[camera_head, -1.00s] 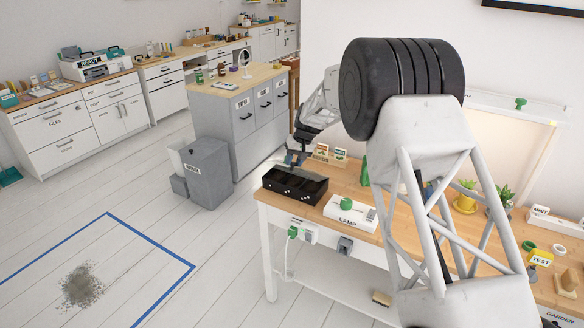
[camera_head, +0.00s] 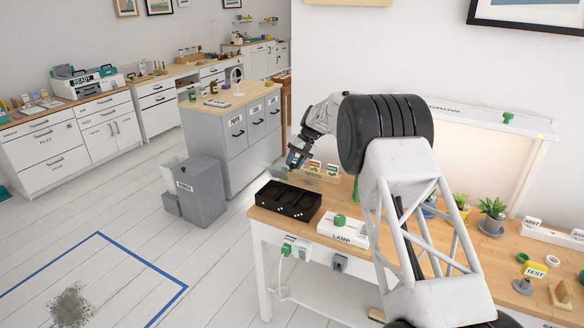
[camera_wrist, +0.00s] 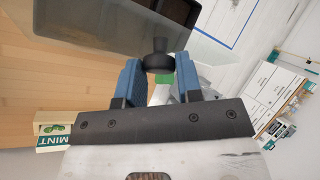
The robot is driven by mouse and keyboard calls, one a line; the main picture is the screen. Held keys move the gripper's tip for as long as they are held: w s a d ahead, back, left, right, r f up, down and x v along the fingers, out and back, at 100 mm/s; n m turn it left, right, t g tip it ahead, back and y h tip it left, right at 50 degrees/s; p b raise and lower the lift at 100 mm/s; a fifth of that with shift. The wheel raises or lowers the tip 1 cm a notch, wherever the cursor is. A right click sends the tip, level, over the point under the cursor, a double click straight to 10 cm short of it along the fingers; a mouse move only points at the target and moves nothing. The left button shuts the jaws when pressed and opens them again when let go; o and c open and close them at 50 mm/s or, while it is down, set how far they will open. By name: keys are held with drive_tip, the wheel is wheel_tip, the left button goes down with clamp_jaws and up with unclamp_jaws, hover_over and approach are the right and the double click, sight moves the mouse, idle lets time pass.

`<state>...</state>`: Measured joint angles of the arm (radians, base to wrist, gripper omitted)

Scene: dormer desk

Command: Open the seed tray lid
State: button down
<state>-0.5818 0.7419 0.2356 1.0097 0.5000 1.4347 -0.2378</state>
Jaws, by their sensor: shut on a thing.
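The black seed tray (camera_head: 288,207) stands at the left end of the wooden desk, its dark compartments showing in the head view. Part of it shows at the top of the wrist view (camera_wrist: 100,22). Its clear lid (camera_wrist: 203,58) appears raised and tilted above the tray; its outline is faint in the head view. A black knob (camera_wrist: 158,58) stands on the lid. My gripper (camera_wrist: 158,72), with blue fingers, is shut on this knob. In the head view my gripper (camera_head: 294,160) is above the back part of the tray.
A white box marked LAMP with a green button (camera_head: 340,220) stands right of the tray. Seed packets (camera_head: 322,170) stand behind it. A grey bin (camera_head: 200,185) stands on the floor at left.

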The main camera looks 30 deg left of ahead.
drive_tip(key=w+f, duration=0.2)
drive_tip(key=w, duration=0.4)
drive_tip(key=shift+w+d+f, duration=0.2)
drive_tip(key=shift+w+d, duration=0.1)
drive_tip(key=c, duration=0.8)
unclamp_jaws()
drive_tip(key=shift+f, duration=0.1)
drive_tip(key=shift+a+r, duration=0.1)
drive_tip(key=shift+r, duration=0.1)
drive_tip(key=shift+a+r, duration=0.1)
drive_tip(key=shift+r, duration=0.35)
drive_tip(key=shift+v, duration=3.8)
